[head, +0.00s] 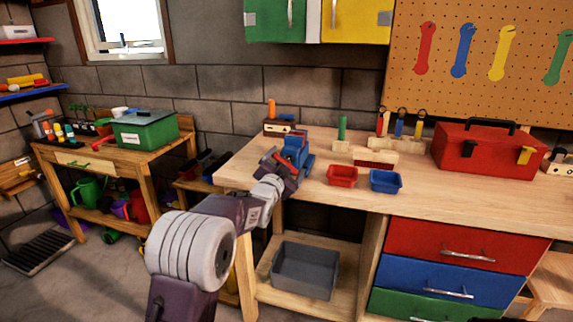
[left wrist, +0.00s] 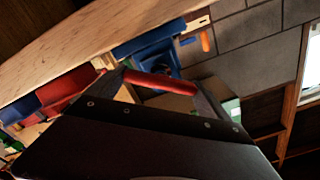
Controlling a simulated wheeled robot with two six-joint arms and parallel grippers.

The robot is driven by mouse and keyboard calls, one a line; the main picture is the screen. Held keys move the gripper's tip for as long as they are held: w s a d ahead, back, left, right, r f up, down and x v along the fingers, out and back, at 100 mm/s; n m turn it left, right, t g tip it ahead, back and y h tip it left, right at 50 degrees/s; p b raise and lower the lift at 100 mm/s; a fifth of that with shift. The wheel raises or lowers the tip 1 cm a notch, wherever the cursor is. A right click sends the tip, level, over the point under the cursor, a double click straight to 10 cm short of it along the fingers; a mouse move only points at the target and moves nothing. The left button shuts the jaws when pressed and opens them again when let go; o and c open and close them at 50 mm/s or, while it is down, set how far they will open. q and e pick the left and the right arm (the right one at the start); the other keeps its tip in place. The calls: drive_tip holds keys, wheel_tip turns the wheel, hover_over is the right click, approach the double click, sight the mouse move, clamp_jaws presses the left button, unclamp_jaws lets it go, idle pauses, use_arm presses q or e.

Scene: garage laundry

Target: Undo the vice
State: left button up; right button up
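The blue vice (head: 297,148) is mounted at the left end of the wooden workbench (head: 480,200). My left gripper (head: 277,163) is at the vice's near left side, by its red handle. In the left wrist view the vice (left wrist: 150,48) shows beyond the fingers. The red handle (left wrist: 160,81) lies across the gap between the fingertips of my left gripper (left wrist: 160,90). The fingers stand apart, and I cannot tell whether they touch the handle. My right gripper is not in view.
A red bin (head: 342,176) and a blue bin (head: 385,181) stand right of the vice. A red toolbox (head: 475,150) is farther right. A grey crate (head: 304,270) sits on the lower shelf. A green box (head: 145,131) stands on the left table.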

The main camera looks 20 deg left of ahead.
use_arm(q)
drive_tip(key=shift+n, duration=0.3)
drive_tip(key=n, duration=0.3)
drive_tip(key=shift+a+r+n, duration=0.1)
drive_tip(key=shift+n, duration=0.3)
drive_tip(key=n, duration=0.4)
drive_tip(key=shift+s+a+r+n+p, duration=0.1)
drive_tip(key=shift+s+r+n+p, duration=0.05)
drive_tip(key=shift+n+p, duration=0.2)
drive_tip(key=n, duration=0.4)
drive_tip(key=shift+a+p, duration=0.15)
drive_tip(key=shift+p, duration=0.25)
drive_tip(key=n, duration=0.4)
drive_tip(key=shift+p, duration=0.35)
drive_tip(key=shift+n, duration=0.45)
drive_tip(key=o, duration=1)
drive_tip(key=shift+c, duration=0.2)
drive_tip(key=shift+o, duration=0.7)
drive_tip(key=shift+w+f, duration=0.2)
drive_tip(key=shift+w, duration=0.05)
drive_tip(key=s, duration=0.9)
